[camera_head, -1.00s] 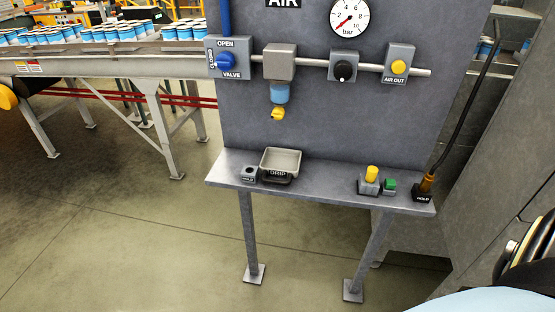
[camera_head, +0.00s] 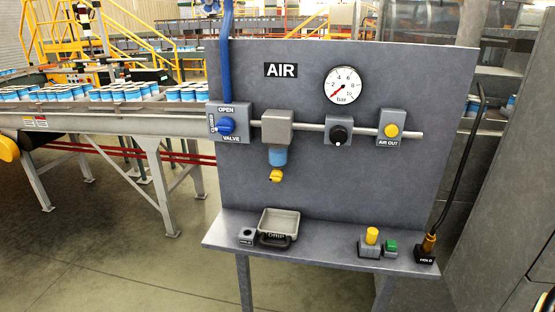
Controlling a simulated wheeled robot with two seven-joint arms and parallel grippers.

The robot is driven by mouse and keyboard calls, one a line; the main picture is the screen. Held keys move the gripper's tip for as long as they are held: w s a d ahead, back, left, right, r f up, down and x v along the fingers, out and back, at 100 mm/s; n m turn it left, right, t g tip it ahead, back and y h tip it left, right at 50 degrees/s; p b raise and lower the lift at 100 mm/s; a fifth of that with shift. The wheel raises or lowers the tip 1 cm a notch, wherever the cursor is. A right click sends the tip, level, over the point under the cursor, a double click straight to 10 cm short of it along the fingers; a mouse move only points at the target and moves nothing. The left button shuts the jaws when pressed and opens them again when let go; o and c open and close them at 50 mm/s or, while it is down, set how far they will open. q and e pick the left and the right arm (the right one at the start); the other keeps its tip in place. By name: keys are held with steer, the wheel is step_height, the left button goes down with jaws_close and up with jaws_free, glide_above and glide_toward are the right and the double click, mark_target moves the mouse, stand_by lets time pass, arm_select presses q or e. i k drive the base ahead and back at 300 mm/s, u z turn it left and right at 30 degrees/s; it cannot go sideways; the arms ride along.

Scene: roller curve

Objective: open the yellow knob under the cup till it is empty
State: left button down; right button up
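The yellow knob (camera_head: 276,175) sits under the blue cup (camera_head: 278,156), which hangs below a grey block (camera_head: 277,127) on the pipe of the air panel. I cannot tell the cup's fill level at this size. A grey drip tray (camera_head: 279,222) stands on the shelf below the knob, with a gap of bare panel between them. Neither of my grippers is in view.
A blue valve knob (camera_head: 226,125) is left of the cup; a black knob (camera_head: 338,134) and yellow air-out button (camera_head: 391,130) are right. The shelf (camera_head: 325,248) holds a yellow plunger (camera_head: 372,236), green button (camera_head: 391,248) and hose nozzle (camera_head: 428,243). A conveyor (camera_head: 105,122) stands left.

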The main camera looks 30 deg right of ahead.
mark_target(276, 176)
steer(key=u, duration=2.4)
steer(key=k, duration=1.15)
steer(key=z, duration=1.6)
steer(key=i, duration=0.5)
